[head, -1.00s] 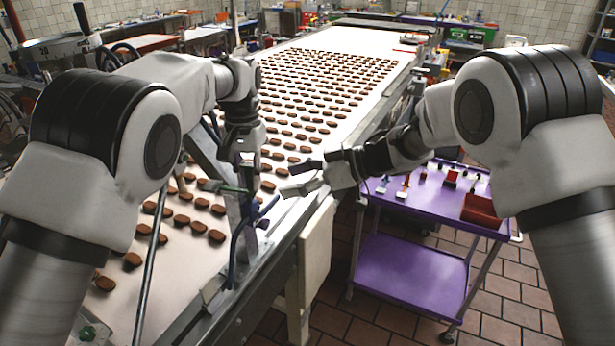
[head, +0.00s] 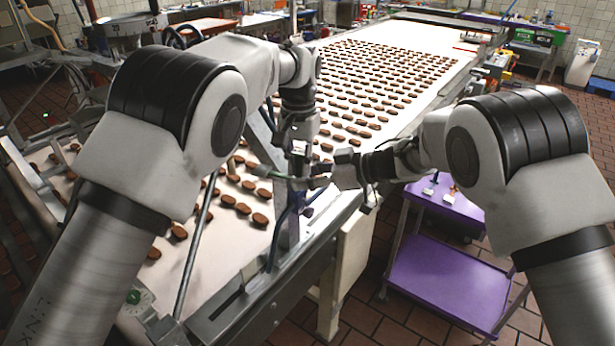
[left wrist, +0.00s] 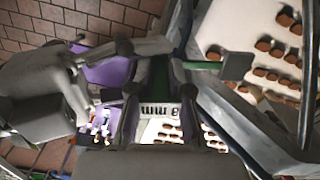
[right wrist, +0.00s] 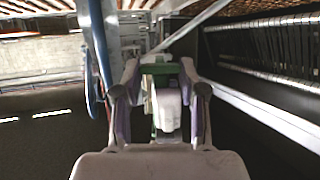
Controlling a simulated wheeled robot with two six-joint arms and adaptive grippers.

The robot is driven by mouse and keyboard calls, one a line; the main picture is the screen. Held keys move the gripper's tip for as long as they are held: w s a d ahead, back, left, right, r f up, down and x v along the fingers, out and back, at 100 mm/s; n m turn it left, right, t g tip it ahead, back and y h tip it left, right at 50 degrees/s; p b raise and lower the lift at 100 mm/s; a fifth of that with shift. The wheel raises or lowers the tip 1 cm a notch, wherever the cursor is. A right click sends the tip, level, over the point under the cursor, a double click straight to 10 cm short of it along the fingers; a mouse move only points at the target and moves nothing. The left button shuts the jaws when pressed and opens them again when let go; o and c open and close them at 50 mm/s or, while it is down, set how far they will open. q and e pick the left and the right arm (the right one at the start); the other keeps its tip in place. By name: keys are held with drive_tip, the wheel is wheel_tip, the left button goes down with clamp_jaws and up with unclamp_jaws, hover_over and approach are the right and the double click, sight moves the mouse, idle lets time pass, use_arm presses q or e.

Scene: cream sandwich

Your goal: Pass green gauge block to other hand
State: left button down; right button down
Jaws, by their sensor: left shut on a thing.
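The green gauge block (head: 300,184) is in my left gripper (head: 297,165), above the near right edge of the conveyor. My right gripper (head: 330,170) reaches in from the right to the block. In the right wrist view, the fingers of my right gripper (right wrist: 160,92) stand apart on both sides of the green block (right wrist: 160,70), with gaps visible. I cannot tell whether either finger touches it.
The white conveyor (head: 222,262) carries many brown biscuits beneath and beyond the grippers. A purple cart (head: 440,280) stands at the right, below my right arm. Metal conveyor rails and hoses are close to my left gripper.

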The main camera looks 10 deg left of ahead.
use_arm(q)
drive_tip(key=c, duration=1)
unclamp_jaws()
drive_tip(key=shift+w, duration=0.1)
drive_tip(key=shift+r, duration=0.1)
